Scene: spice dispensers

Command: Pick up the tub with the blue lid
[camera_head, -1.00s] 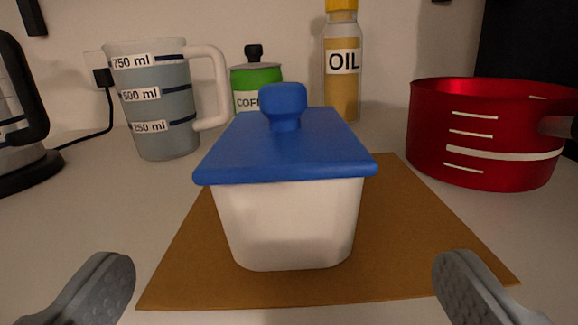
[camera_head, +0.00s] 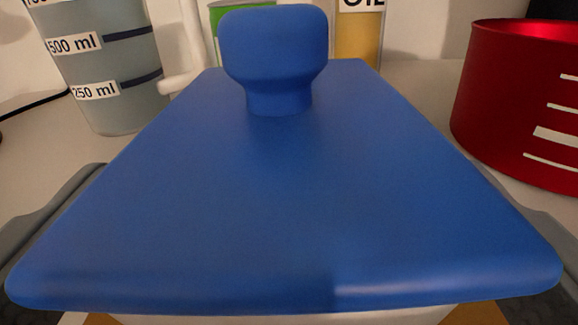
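The blue lid (camera_head: 270,200) with its round knob (camera_head: 275,60) fills most of the view, very close to the camera. Only a thin strip of the white tub (camera_head: 300,317) shows under the lid's near edge; the rest of the tub is hidden by the lid. My gripper (camera_head: 290,230) is open, with one grey finger on each side of the tub. The lid covers the inner parts of both fingers, so I cannot tell whether they touch the tub's walls.
A measuring jug (camera_head: 105,65) stands behind on the left and a red pot (camera_head: 525,105) on the right. A green container (camera_head: 214,14) and an oil bottle (camera_head: 357,45) stand behind the tub. A bit of brown mat (camera_head: 480,313) shows below.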

